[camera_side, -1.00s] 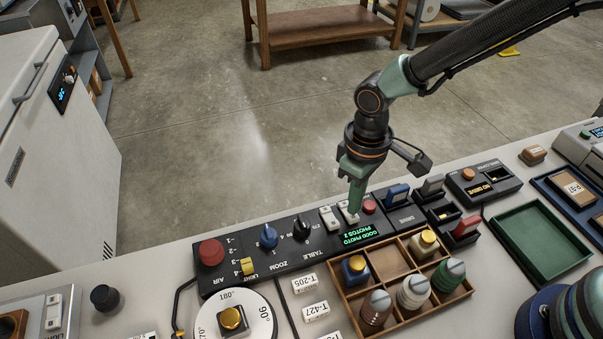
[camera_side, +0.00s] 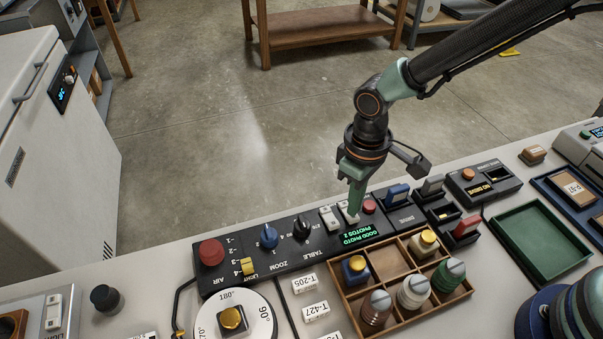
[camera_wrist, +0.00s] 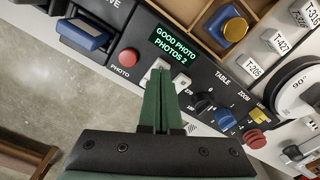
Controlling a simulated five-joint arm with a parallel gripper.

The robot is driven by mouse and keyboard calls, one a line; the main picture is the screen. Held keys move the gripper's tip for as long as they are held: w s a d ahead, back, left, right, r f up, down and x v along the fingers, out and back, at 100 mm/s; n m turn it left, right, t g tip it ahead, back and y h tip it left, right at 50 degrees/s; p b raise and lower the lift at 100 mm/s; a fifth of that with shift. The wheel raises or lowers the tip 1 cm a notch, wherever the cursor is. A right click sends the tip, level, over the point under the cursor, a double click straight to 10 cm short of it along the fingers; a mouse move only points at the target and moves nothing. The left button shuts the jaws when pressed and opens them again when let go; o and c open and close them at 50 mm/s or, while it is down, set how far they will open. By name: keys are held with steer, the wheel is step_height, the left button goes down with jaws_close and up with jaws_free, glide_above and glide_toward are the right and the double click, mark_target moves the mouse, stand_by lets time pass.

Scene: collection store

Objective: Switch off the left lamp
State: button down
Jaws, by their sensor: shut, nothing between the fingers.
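A black console (camera_side: 219,282) carries two white rocker switches side by side. The rocker beside the red photo button (camera_side: 369,206) is under my gripper (camera_side: 353,215). The other white rocker (camera_side: 328,217) is clear of it. In the wrist view my gripper (camera_wrist: 162,72) is shut and empty, its green fingertips at or just above the rocker nearer the red button (camera_wrist: 129,57). I cannot tell whether they touch. The fingers hide most of that rocker and its tilt is unclear. No lamp is recognisable in either view.
The lit display (camera_side: 361,235) reads "GOOD PHOTO PHOTOS 2". Black (camera_side: 302,228) and blue (camera_side: 268,236) knobs and a red mushroom button (camera_side: 211,252) sit along the console. A wooden compartment tray (camera_side: 341,301) stands close in front. A green tray (camera_side: 541,243) lies at right.

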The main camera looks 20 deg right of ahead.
steer(key=shift+f, duration=0.75)
stand_by(0.3)
steer(key=shift+r, duration=3.5)
steer(key=shift+d+r, duration=0.1)
steer(key=s+d+r+m+t, duration=0.2)
steer(key=d+r, duration=0.5)
steer(key=d, duration=0.4)
steer(key=s+d+r+m+t, duration=0.3)
steer(key=d+r, duration=0.4)
steer(key=d, duration=0.5)
steer(key=shift+r+m+t, duration=0.15)
steer(key=shift+m+t, duration=0.15)
steer(key=shift+m, duration=0.2)
